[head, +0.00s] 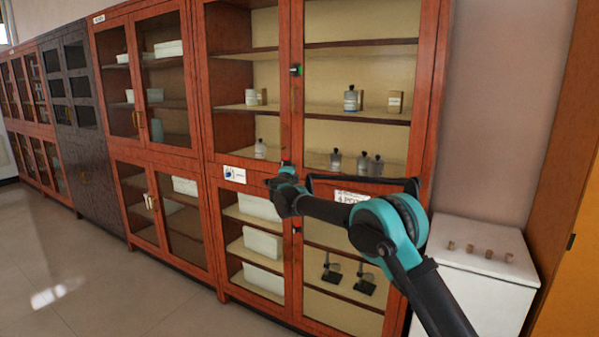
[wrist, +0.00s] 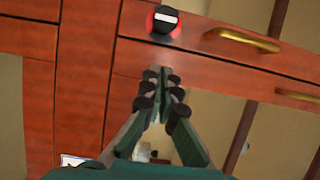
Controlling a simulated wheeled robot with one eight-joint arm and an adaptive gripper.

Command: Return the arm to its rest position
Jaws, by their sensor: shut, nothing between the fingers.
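My arm (head: 385,230) reaches in from the lower right of the head view, bent at a teal joint, and stretches left in front of the red-brown cabinet (head: 434,90). Its teal wrist end (head: 287,175) is near the frame between the cabinet's glass doors; the fingertips are not clear there. In the wrist view my gripper (wrist: 160,75) is shut and empty, its dark fingers together, pointing at the cabinet front. Just above the fingertips is a round black knob with a red ring (wrist: 165,18). I cannot tell the gap between them.
A brass handle (wrist: 242,38) is right of the fingertips. Bottles (head: 351,98) and white boxes (head: 262,243) stand behind the glass. A white cabinet (head: 480,262) is right of my arm, with an orange panel (head: 570,250) beyond. Open floor (head: 60,270) lies left.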

